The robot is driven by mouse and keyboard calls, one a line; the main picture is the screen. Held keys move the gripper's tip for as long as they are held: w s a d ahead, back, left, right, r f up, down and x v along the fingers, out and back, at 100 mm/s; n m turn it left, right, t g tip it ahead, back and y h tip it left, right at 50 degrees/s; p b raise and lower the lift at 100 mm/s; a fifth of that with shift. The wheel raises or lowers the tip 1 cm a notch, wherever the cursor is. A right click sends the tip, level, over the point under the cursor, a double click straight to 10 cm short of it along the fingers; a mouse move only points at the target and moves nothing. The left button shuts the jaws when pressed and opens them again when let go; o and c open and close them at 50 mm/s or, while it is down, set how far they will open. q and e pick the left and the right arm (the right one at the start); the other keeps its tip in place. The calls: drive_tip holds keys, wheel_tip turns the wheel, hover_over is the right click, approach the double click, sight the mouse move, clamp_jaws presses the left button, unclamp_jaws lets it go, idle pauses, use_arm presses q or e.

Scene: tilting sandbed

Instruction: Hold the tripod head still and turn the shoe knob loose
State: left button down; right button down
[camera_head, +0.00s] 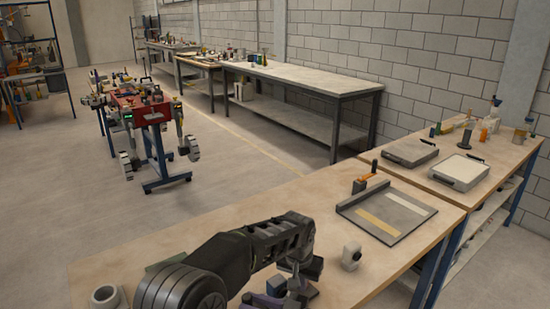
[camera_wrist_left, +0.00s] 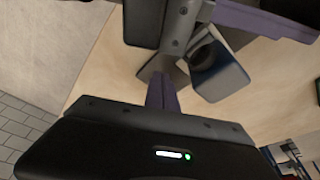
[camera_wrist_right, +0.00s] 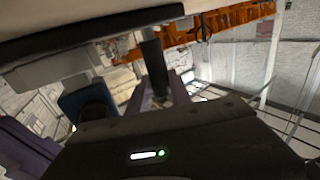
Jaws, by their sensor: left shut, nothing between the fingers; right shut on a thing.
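The tripod head is a dark grey piece with a flat plate and a blue-grey rounded part, seen close in both wrist views. In the left wrist view a dark block (camera_wrist_left: 143,22) of it is at the top, with the blue-grey rounded part (camera_wrist_left: 220,72) below right. My left gripper (camera_wrist_left: 162,92) has its purple fingers together and empty, just below it. In the right wrist view the flat plate (camera_wrist_right: 90,32) crosses the top. My right gripper (camera_wrist_right: 168,85) is shut on a dark post of the head. I cannot pick out the shoe knob surely. In the head view my arm covers most of this.
A pale ring (camera_head: 105,296) is at lower left. The bench middle left of the board is bare.

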use_arm(q)
drive_tip(key=shift+a+r, duration=0.1)
drive_tip(key=shift+r, duration=2.85)
use_arm(e)
drive_tip(key=shift+w+d, duration=0.1)
drive_tip(key=c, duration=1.1)
unclamp_jaws()
drive_tip(key=shift+d, duration=0.1)
drive_tip(key=v, duration=1.2)
